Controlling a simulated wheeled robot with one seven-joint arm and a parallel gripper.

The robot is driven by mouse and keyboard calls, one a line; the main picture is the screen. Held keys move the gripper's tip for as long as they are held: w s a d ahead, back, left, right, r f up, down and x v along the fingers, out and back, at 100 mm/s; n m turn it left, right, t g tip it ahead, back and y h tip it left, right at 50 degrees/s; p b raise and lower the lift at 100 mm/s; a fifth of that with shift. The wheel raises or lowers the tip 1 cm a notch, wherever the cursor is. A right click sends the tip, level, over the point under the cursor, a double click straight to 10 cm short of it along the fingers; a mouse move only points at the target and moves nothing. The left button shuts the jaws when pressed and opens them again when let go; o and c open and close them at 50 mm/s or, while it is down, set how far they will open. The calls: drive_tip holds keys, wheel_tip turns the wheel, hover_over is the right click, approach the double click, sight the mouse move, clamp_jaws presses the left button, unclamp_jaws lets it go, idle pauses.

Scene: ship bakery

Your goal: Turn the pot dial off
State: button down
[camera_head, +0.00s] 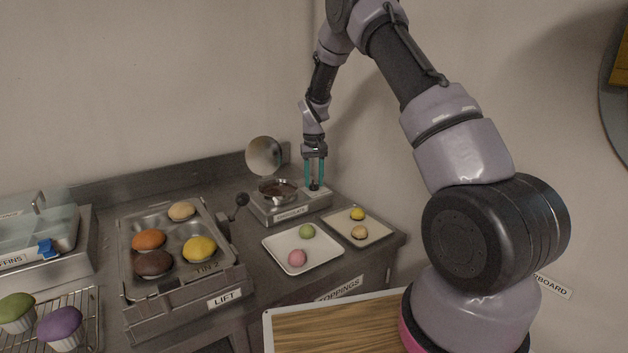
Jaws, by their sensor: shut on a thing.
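The pot of chocolate (275,187) sits in a metal warmer unit (292,213) at the back right of the counter, with its round lid (264,155) raised behind it. The small dark pot dial (314,187) is on top of the unit, right of the pot. My gripper (314,183) points straight down over the dial. Its teal fingers are shut on the dial and hide part of it. The dial's exact angle is too small to tell.
Two trays with small round sweets, a nearer tray (302,264) and a farther tray (344,238), lie in front of the unit. A muffin tin (129,258) on a lift stands left. A black knob (241,199) sticks up beside the unit. A wooden board (340,325) is in front.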

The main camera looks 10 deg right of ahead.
sight(314, 182)
drive_tip(key=m, duration=0.4)
drive_tip(key=shift+m, duration=0.3)
idle(0.3)
drive_tip(key=shift+c, duration=2.3)
unclamp_jaws()
drive_tip(key=shift+r, duration=0.1)
wheel_tip(314, 182, up, 11)
drive_tip(key=shift+f, duration=0.2)
